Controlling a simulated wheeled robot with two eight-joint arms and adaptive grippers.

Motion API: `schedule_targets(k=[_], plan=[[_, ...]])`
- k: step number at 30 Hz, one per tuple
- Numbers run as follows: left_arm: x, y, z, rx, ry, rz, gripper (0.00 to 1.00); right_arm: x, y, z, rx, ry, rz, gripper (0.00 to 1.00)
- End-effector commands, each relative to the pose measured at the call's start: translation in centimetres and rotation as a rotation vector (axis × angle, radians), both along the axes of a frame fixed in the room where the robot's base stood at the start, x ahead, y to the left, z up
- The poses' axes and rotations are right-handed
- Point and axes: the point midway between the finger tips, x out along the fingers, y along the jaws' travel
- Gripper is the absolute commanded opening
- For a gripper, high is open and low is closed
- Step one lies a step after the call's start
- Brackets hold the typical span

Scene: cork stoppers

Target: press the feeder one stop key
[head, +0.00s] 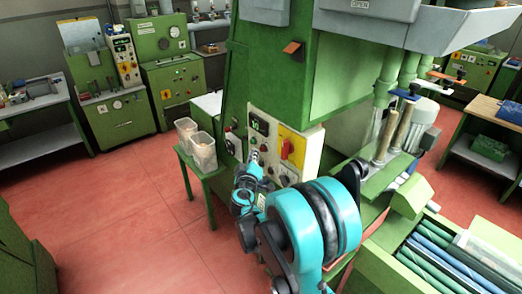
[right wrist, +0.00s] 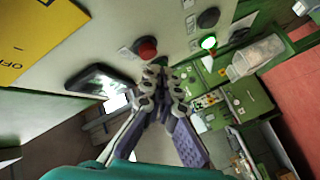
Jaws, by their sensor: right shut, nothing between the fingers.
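A control panel (head: 264,140) is on the front of the green machine. I cannot read which one is the feeder one stop key. My right gripper (head: 255,158) is in front of the panel's lower left part, fingers shut and empty. In the right wrist view its fingertips (right wrist: 164,68) show just below and right of the red button; I cannot tell if they touch. My left gripper is not in view.
A yellow plate with a red rotary switch (head: 288,149) is beside the display. A small green stand (head: 207,170) with clear containers (head: 203,152) is left of the panel. Red floor (head: 125,215) is open at left.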

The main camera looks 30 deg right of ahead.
Motion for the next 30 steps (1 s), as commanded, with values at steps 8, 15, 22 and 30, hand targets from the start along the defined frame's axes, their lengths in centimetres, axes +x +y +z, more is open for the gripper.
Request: schedule_targets(k=[8, 15, 22, 30], plan=[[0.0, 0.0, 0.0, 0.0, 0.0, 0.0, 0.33, 0.0, -0.02, 0.0, 0.0, 0.0, 0.0, 0.0], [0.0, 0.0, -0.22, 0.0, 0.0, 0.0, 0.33, 0.01, -0.7, -0.02, 0.0, 0.001, -0.002, 0.0], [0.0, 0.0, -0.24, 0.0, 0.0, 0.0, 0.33, 0.05, -0.87, 0.04, 0.0, 0.0, 0.0, 0.0], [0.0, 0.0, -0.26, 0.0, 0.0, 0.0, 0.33, 0.05, -0.92, 0.03, 0.0, 0.0, 0.0, 0.0]])
